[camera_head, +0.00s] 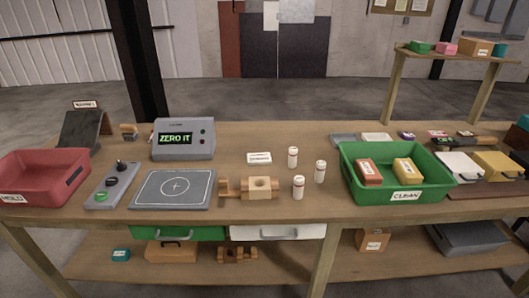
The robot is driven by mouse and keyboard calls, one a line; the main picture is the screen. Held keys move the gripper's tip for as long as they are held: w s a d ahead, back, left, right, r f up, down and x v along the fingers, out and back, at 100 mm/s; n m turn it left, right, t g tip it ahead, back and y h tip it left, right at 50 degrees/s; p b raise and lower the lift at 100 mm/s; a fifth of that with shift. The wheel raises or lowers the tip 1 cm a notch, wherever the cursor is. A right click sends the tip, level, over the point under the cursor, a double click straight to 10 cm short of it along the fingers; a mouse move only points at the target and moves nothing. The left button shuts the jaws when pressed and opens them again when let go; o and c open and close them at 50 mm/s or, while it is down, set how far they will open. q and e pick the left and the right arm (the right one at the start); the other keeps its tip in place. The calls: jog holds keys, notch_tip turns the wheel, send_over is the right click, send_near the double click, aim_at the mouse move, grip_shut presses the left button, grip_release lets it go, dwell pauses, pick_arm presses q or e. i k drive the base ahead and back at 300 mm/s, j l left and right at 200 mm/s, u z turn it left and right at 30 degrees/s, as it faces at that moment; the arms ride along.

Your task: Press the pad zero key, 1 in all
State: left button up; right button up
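A grey square pad (190,198) with a white circle and cross lies on the bench, left of centre. Neither of my grippers is in view.
A red bin (40,168) stands left of the strip. A wooden block fixture (261,189) and several white bottles (299,188) stand right of the pad. A green bin (432,190) marked "CLEAN" holds two boxes. The space above the pad and strip is clear.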

aim_at(112, 181)
jog(key=i+l, duration=0.85)
